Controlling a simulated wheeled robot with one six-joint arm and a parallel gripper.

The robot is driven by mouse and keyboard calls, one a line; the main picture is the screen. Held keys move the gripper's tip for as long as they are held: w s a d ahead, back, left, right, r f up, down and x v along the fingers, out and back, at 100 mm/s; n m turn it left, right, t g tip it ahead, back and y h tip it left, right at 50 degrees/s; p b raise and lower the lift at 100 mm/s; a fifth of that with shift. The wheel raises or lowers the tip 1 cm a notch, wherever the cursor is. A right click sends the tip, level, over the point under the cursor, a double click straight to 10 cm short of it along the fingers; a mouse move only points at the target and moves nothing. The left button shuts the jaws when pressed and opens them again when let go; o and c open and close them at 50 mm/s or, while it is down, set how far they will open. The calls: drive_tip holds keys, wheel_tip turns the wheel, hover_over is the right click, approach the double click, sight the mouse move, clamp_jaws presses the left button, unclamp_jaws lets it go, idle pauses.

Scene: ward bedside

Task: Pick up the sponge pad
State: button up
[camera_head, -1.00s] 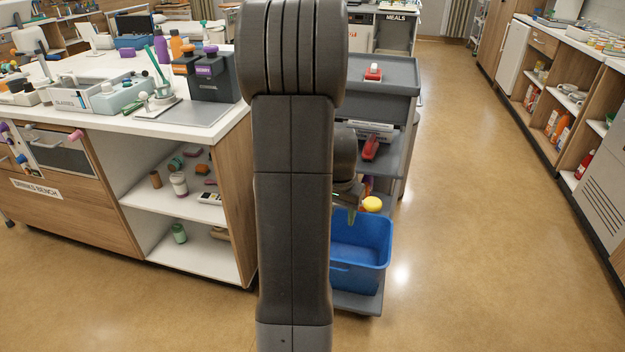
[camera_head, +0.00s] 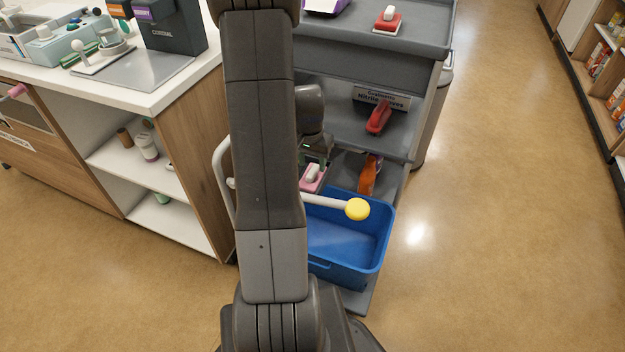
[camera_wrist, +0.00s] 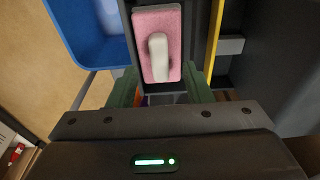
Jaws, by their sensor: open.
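A pink pad with a white handle (camera_wrist: 170,24), which looks like the sponge pad, lies at the top middle of the wrist view. It also shows in the head view on the cart's lower shelf (camera_head: 312,180), partly hidden by my arm. My gripper (camera_wrist: 160,86) has green fingers standing apart on either side of the pad's near end, with nothing held between them. In the head view my gripper (camera_head: 316,152) is just above the pad, mostly behind my arm. I cannot tell whether the fingers touch the pad.
A blue bin (camera_head: 340,245) stands at the cart's near end, with a white bar with a yellow knob (camera_head: 357,209) across it. The grey cart (camera_head: 400,75) has an upper shelf close above, bearing a red item (camera_head: 379,117). An orange bottle (camera_head: 368,175) stands right of the pad.

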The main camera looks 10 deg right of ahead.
sight(312, 170)
wheel_tip(312, 170, down, 3)
drive_tip(key=shift+w+d+r, duration=0.1)
drive_tip(key=shift+w, duration=0.05)
drive_tip(key=shift+c, duration=0.4)
clamp_jaws()
drive_tip(key=shift+r, duration=0.15)
wheel_tip(312, 170, up, 10)
drive_tip(key=p, duration=0.2)
